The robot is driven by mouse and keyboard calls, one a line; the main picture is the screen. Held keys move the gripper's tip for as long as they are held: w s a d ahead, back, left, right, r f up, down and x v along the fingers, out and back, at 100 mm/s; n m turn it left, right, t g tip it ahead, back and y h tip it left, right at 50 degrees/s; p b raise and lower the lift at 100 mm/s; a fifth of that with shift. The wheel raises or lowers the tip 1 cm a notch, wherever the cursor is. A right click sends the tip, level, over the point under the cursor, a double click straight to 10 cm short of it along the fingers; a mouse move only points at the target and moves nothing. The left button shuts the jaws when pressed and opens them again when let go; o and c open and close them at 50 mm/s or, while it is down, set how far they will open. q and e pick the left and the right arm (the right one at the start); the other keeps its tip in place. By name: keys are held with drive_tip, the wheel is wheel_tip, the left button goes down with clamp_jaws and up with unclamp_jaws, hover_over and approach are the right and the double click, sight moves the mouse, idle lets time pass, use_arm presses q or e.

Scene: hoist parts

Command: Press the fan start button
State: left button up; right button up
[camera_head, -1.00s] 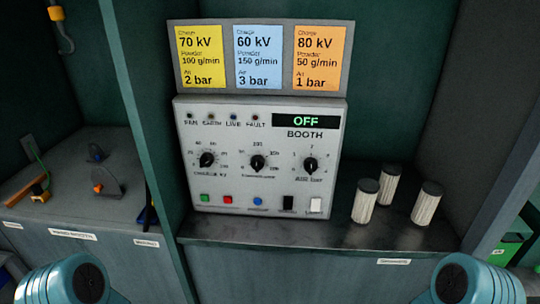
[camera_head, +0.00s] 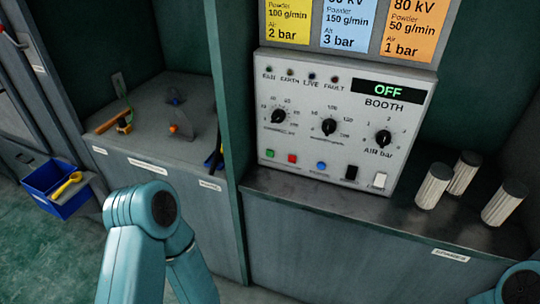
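The grey booth control panel (camera_head: 345,118) stands upright on the counter, and its display (camera_head: 390,90) reads OFF above the word BOOTH. Along its lower edge are a green button (camera_head: 270,153), a red button (camera_head: 292,158), a blue button (camera_head: 321,166), a black switch (camera_head: 351,172) and a white switch (camera_head: 379,180). The lamp labelled FAN (camera_head: 269,70) at the top left looks dark. Which button starts the fan is not legible. Two teal links of my arms show at the bottom, well below the panel. Neither gripper is in view.
Several white ribbed cylinders with dark caps (camera_head: 462,174) stand on the counter right of the panel. A divider (camera_head: 233,90) separates it from the left bench (camera_head: 150,140), which holds small tools. A blue bin (camera_head: 57,188) sits at far left. The counter before the panel is clear.

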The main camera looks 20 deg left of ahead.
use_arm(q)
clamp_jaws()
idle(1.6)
